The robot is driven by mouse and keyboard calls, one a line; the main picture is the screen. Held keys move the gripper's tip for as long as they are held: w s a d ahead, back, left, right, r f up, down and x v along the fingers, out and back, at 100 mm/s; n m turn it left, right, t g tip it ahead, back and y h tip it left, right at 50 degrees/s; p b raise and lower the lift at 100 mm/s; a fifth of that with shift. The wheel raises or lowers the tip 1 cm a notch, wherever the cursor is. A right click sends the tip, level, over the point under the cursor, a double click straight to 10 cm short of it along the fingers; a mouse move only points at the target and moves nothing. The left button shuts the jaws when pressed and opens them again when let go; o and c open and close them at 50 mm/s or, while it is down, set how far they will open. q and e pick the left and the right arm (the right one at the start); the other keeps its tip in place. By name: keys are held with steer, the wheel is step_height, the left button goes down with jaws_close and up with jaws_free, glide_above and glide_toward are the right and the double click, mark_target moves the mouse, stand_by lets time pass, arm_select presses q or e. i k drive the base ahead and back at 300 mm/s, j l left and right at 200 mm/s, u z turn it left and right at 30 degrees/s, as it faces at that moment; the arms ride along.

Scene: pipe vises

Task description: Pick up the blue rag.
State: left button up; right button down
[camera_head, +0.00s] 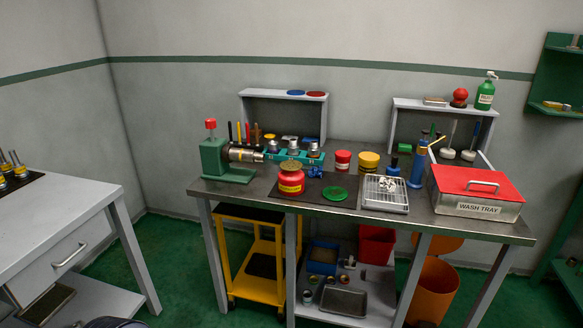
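A small, crumpled-looking blue item (315,172), which may be the blue rag, lies on the workbench (264,198) just right of a red and yellow can (291,180). It is too small to tell for sure. A darker blue item (311,141) sits at the back by the left riser shelf, partly hidden behind metal parts. Neither of my grippers shows in the head view.
A green vise (216,158) holds a metal pipe at the bench's left end. Another table (50,220) stands left, with floor between.

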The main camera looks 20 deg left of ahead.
mark_target(313, 171)
steer(key=i+j, duration=0.15)
steer(key=i, duration=0.35)
steer(key=i+j+z, duration=0.15)
steer(key=i, duration=0.4)
steer(key=i+j, duration=0.2)
steer(key=i, duration=0.3)
steer(key=i+j+z, duration=0.1)
steer(key=i, duration=0.45)
steer(key=j, duration=0.1)
